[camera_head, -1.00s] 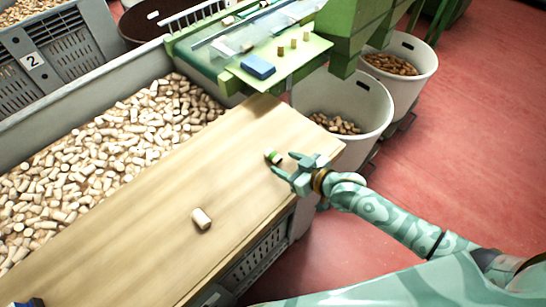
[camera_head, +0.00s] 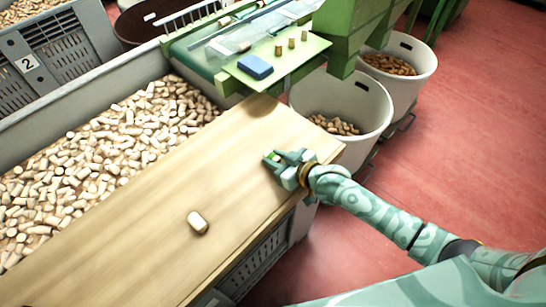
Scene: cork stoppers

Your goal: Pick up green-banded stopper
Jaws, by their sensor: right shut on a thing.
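The green-banded stopper (camera_head: 274,155) is on the right part of the wooden board (camera_head: 130,228), mostly hidden between the fingers of my right gripper (camera_head: 272,158). A bit of its green band shows. My right gripper is shut on it, low at the board; I cannot tell whether the stopper still touches the wood. A plain cork stopper (camera_head: 198,222) lies on its side nearer the front of the board. My left gripper is not in view.
A grey crate full of corks (camera_head: 120,140) lies left of the board. A green machine with a ledge holding a blue block (camera_head: 255,67) and small corks stands behind. White bins (camera_head: 345,105) (camera_head: 412,65) stand on the red floor to the right.

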